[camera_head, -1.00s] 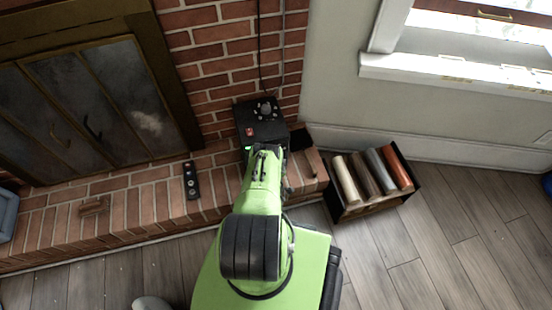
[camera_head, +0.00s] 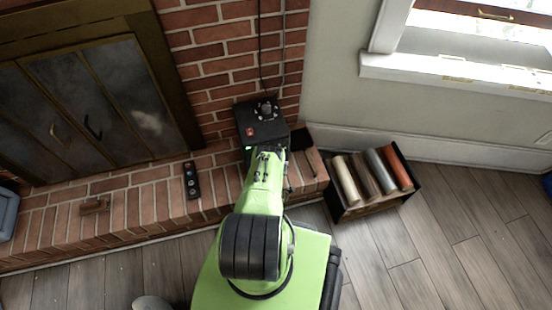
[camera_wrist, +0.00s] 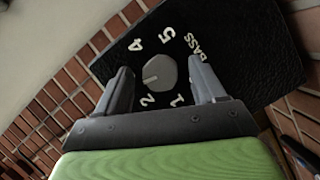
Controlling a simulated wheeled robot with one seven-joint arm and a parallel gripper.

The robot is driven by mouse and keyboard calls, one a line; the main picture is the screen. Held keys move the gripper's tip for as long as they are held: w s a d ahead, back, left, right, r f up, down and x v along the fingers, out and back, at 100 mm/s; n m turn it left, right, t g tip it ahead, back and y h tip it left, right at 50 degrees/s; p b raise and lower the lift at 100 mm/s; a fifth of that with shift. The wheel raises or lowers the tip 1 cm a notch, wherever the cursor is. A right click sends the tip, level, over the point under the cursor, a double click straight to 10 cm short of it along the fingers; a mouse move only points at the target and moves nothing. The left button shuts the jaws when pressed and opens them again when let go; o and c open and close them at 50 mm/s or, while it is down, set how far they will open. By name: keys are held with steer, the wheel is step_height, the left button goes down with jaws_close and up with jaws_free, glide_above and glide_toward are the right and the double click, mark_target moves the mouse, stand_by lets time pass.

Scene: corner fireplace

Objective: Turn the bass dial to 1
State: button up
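The bass dial (camera_wrist: 159,72) is a round grey knob with a pale pointer line on a black textured panel (camera_wrist: 240,40). The white numerals 4 and 5 and the word BASS are above it, and 2 and 1 are below. The pointer aims left and slightly down, between 4 and 2; any 3 there is hidden. My gripper (camera_wrist: 162,82) is open, with one finger on each side of the dial. I see gaps between both fingers and the dial. In the head view, the black box (camera_head: 275,130) stands by the brick wall at the end of my arm.
A brick hearth (camera_head: 145,205) runs along the fireplace (camera_head: 90,100). A dark remote (camera_head: 190,180) lies on it. A crate of rolls or logs (camera_head: 352,208) stands right of my arm. Cables hang down the wall behind the box. Wooden floor is clear at the right.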

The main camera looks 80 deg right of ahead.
steer(key=v, duration=0.7)
steer(key=shift+a, duration=0.25)
